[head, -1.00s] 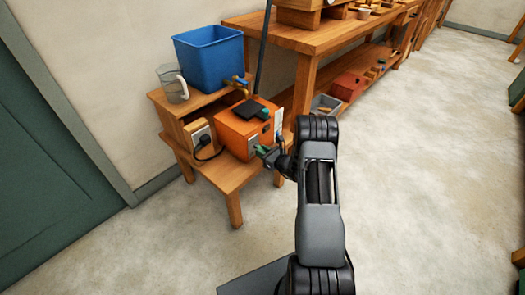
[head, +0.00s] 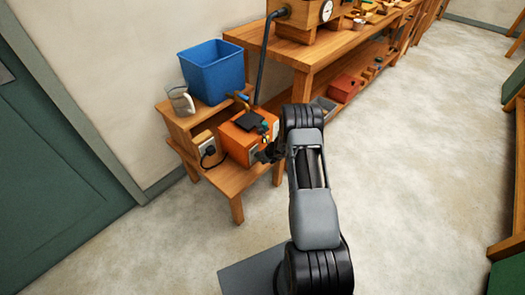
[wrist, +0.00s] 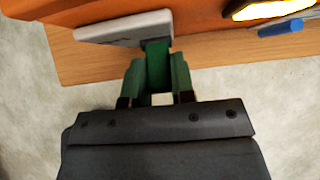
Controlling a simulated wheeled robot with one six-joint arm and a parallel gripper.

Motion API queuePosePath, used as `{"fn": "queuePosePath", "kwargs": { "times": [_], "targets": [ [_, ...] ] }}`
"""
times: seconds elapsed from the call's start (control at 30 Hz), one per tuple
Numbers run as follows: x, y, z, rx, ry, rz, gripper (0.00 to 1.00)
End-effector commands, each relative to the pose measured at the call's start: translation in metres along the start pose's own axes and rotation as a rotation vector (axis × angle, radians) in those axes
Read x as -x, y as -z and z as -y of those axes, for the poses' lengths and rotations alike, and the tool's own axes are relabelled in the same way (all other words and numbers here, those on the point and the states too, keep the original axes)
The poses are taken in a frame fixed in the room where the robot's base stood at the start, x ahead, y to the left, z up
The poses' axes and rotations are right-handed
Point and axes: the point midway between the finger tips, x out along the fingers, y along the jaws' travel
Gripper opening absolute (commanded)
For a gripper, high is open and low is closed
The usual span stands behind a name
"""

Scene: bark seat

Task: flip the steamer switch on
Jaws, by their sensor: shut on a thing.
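The orange steamer (head: 240,146) sits on the low shelf of a small wooden stand in the head view. Its orange wall fills the top of the wrist view (wrist: 190,14). A grey plate (wrist: 110,28) is fixed to it, and a green switch lever (wrist: 157,62) sticks out from the plate. My gripper (wrist: 156,72) has green fingers closed on either side of the lever, with the lever between them. In the head view my gripper (head: 268,153) is at the steamer's right front, and the switch is hidden behind it.
A blue bin (head: 213,72) and a grey jug (head: 181,100) stand on the stand's upper shelf. A socket with a black plug (head: 208,150) is left of the steamer. A dark hose (head: 265,60) rises to the workbench (head: 310,48). Open floor (head: 410,190) lies to the right.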

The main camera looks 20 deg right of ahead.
Motion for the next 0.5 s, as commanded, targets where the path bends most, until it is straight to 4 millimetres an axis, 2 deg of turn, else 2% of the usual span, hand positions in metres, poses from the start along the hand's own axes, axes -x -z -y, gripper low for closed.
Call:
{"fn": "queuePosePath", "kwargs": {
  "times": [0.03, 0.5],
  "targets": [
    [0.0052, -0.0045, -0.0002, 0.000, 0.000, -0.020, 0.00],
    [0.0014, -0.0030, 0.0000, -0.002, 0.000, -0.097, 0.00]
  ]
}}
